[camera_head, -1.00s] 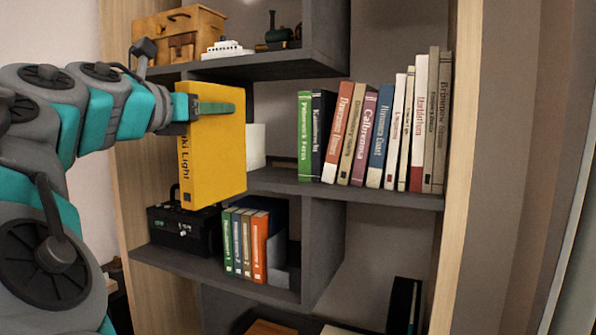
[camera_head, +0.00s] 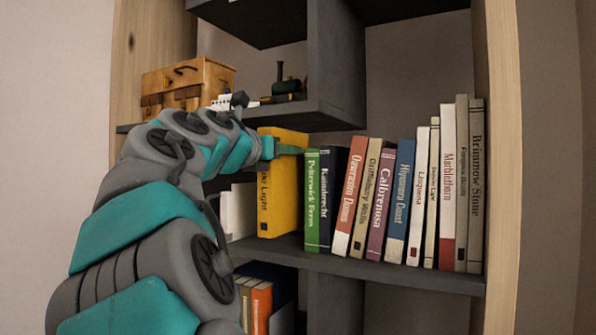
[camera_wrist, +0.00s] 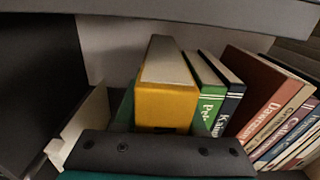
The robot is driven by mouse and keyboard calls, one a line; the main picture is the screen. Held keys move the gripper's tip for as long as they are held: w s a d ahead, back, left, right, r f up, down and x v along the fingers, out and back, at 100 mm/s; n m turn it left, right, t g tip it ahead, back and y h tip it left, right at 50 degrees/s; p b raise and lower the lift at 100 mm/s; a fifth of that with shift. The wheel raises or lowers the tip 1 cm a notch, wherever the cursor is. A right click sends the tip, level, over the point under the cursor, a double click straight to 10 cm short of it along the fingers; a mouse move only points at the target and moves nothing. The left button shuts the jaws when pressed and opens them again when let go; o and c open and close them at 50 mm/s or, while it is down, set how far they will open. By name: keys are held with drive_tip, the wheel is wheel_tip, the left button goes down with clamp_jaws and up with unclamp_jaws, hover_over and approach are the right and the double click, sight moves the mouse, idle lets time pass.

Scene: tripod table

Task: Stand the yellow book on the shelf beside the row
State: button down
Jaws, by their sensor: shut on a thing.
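The yellow book (camera_head: 282,190) stands upright at the left end of the row, its spine facing out, close beside the green book (camera_head: 313,200). My gripper (camera_head: 288,149) is shut on the upper part of the yellow book. In the wrist view the yellow book (camera_wrist: 166,105) shows from above, just left of the green book (camera_wrist: 212,98); my gripper hides its lower front. The book's bottom is at about the level of the shelf (camera_head: 370,268); I cannot tell whether it bears on it.
Several books lean in the row to the right, ending with a grey-brown one (camera_head: 475,190). A white item (camera_head: 238,212) stands left of the yellow book. An upper shelf (camera_head: 335,115) is close above, with a wooden box (camera_head: 190,82) on it.

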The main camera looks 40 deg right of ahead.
sight(271, 168)
drive_tip(key=shift+w+d+f, duration=0.5)
drive_tip(key=shift+d+f, duration=0.05)
drive_tip(key=shift+d, duration=0.55)
drive_tip(key=shift+w+d+f, duration=0.45)
drive_tip(key=shift+d+f, duration=0.1)
drive_tip(key=shift+d, duration=0.6)
drive_tip(key=shift+w+d+f, duration=0.5)
drive_tip(key=shift+d+f, duration=0.05)
drive_tip(key=shift+d, duration=0.55)
drive_tip(key=shift+f, duration=0.1)
drive_tip(key=shift+c, duration=2.4)
unclamp_jaws()
drive_tip(key=shift+b, duration=0.3)
drive_tip(key=v, duration=1.2)
